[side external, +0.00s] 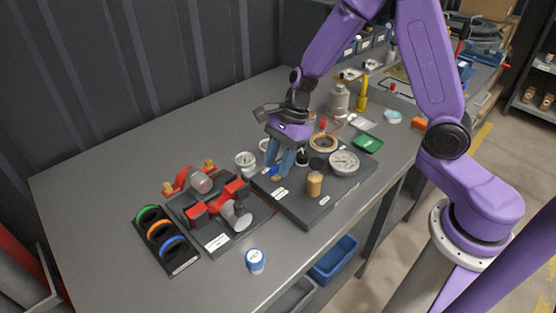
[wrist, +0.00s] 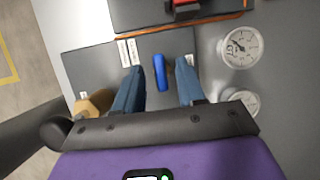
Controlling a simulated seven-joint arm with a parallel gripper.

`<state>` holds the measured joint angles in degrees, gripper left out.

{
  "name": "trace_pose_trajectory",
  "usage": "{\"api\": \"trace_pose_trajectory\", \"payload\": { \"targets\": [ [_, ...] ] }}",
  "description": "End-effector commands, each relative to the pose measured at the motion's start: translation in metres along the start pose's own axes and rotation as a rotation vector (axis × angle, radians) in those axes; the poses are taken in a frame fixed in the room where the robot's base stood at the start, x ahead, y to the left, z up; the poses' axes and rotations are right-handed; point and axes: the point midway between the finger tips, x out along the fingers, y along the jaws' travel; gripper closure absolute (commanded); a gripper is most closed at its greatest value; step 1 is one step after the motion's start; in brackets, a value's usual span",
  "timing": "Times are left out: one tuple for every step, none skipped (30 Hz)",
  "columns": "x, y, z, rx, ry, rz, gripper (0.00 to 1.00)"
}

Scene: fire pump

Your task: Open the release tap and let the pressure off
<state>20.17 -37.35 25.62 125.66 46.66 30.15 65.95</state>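The release tap's blue handle (wrist: 160,72) shows in the wrist view, between my two blue fingertips, with a visible gap on both sides. In the side view, the blue tap (side external: 275,174) is small and partly hidden by the fingers. My gripper (side external: 279,164) is open and low over the left end of the dark pump board (side external: 309,211). It also shows in the wrist view (wrist: 158,80), holding nothing. A large white dial gauge (side external: 344,162) sits on the board; its reading is too small to tell.
A wooden knob (side external: 314,184) stands on the board, close to the left finger in the wrist view (wrist: 95,104). Two smaller gauges lie behind; one is the white dial (wrist: 241,46). A tray with red clamps (side external: 220,239) is left.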

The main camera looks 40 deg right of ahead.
Motion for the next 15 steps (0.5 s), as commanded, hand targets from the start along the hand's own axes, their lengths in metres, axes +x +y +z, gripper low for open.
{"api": "trace_pose_trajectory", "payload": {
  "targets": [
    [0.0009,-0.0001,-0.0001,0.000,0.000,0.000,0.61],
    [0.0012,-0.0001,-0.0001,0.000,0.000,0.000,0.61],
    [0.0013,-0.0001,0.0000,0.000,0.000,0.000,0.61],
    [0.0013,-0.0001,0.0000,0.000,0.000,0.000,0.61],
    [0.0013,-0.0001,0.0000,0.000,0.000,0.000,0.61],
    [0.0012,-0.0001,0.0000,0.000,0.000,0.000,0.61],
    [0.0012,-0.0001,0.0001,0.000,0.000,0.000,0.61],
    [0.0012,-0.0001,0.0001,0.000,0.000,0.000,0.61],
    [0.0011,-0.0001,0.0001,0.000,0.000,0.000,0.70],
    [0.0011,-0.0001,0.0001,0.000,0.000,0.000,0.80],
    [0.0011,-0.0001,0.0001,0.000,0.000,0.000,0.90],
    [0.0011,-0.0001,0.0001,0.000,0.000,0.000,1.00],
    [0.0011,0.0000,0.0001,0.000,0.000,0.000,1.00],
    [0.0011,0.0000,0.0001,0.001,0.000,0.000,1.00],
    [0.0010,0.0000,0.0001,0.000,0.000,0.000,1.00]
  ]
}}
